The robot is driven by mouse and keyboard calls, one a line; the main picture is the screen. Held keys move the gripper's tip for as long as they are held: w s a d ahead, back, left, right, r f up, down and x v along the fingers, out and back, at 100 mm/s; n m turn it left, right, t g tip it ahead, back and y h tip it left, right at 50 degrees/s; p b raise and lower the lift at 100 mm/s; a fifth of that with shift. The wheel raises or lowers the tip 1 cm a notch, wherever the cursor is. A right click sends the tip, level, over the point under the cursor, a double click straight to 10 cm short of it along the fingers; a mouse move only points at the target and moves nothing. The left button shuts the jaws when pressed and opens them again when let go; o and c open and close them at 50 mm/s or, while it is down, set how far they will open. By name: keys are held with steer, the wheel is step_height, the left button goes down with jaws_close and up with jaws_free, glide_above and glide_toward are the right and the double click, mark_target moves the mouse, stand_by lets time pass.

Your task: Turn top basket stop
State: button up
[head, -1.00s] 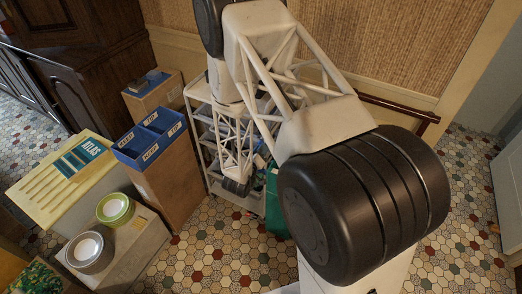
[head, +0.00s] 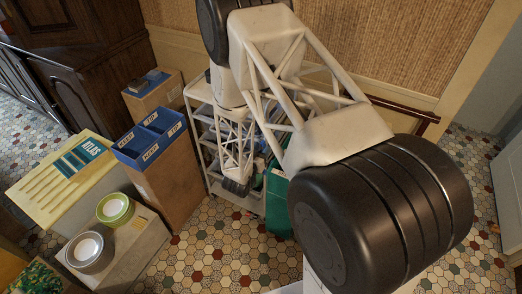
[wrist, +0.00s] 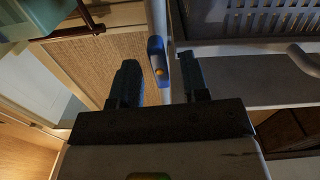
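The stop is a blue lever-like piece with an orange-yellow spot (wrist: 155,52) on a pale upright post in the wrist view. My gripper (wrist: 160,68) is open, with one dark finger on each side of the stop's lower end. I see no clear contact, and a gap shows between the stop and each finger. A grey slatted basket (wrist: 250,20) is to the right of the post. In the head view the white rack (head: 196,92) stands by the wall, with my arm in front of it; the stop and fingers cannot be made out there.
A green bin (head: 279,205) stands right of the rack. A cardboard box with blue labelled trays (head: 160,185) stands close on its left. Plates and bowls (head: 90,250) sit on a box at lower left. Tiled floor (head: 215,245) is clear in front.

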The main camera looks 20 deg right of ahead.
steer(key=shift+s+a, duration=0.1)
steer(key=shift+v, duration=2.9)
steer(key=v, duration=0.7)
steer(key=shift+s+a, duration=0.25)
steer(key=shift+r, duration=0.1)
